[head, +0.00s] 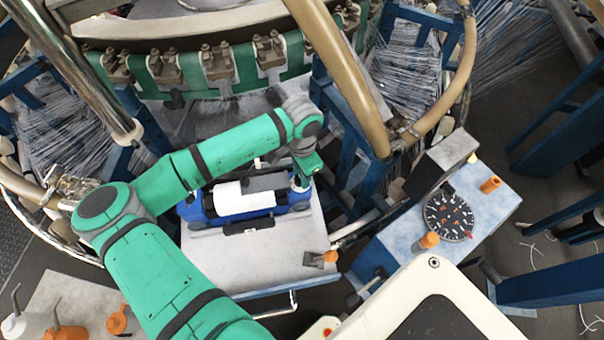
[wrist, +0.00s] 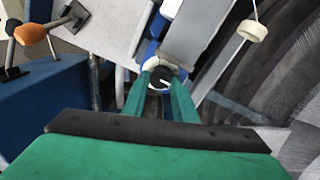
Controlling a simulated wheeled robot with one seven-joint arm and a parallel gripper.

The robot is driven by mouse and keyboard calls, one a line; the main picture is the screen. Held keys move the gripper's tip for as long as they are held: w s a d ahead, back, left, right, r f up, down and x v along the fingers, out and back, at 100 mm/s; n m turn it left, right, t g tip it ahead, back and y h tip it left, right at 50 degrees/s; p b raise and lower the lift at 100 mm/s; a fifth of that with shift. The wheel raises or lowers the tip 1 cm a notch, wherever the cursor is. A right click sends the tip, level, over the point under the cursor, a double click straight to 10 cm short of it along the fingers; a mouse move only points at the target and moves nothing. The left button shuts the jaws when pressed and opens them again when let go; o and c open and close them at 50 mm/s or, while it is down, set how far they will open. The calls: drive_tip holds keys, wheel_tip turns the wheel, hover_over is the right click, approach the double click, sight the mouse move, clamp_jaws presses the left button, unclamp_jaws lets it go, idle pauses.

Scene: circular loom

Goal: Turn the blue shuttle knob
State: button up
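The blue shuttle (head: 283,208) lies on a pale platform and holds a white roll (head: 243,197). My gripper (head: 301,181) points down at the shuttle's right end. In the wrist view my gripper (wrist: 164,74) has its two green fingers apart. Between them shows a dark round face with a white mark (wrist: 161,80), edged with blue, which appears to be the shuttle knob. The fingers flank it; whether they touch it is not clear. In the head view my gripper hides the knob. Part of the shuttle's blue body (wrist: 146,49) shows beyond the fingers in the wrist view.
The pale platform (head: 215,265) has free room in front of the shuttle. A blue table with a round dial (head: 448,217) stands to the right. Blue loom posts (head: 345,125) and tan tubes rise close behind my gripper.

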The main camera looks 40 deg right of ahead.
drive_tip(key=shift+m, duration=0.3)
drive_tip(key=shift+c, duration=0.4)
drive_tip(key=m, duration=0.2)
drive_tip(key=shift+s+m, duration=0.1)
drive_tip(key=shift+m, duration=0.3)
drive_tip(key=m, duration=0.9)
drive_tip(key=shift+s+a, duration=0.1)
drive_tip(key=shift+a, duration=0.05)
drive_tip(key=shift+a+r+m, duration=0.1)
drive_tip(key=shift+m, duration=1.6)
drive_tip(key=o, duration=1.1)
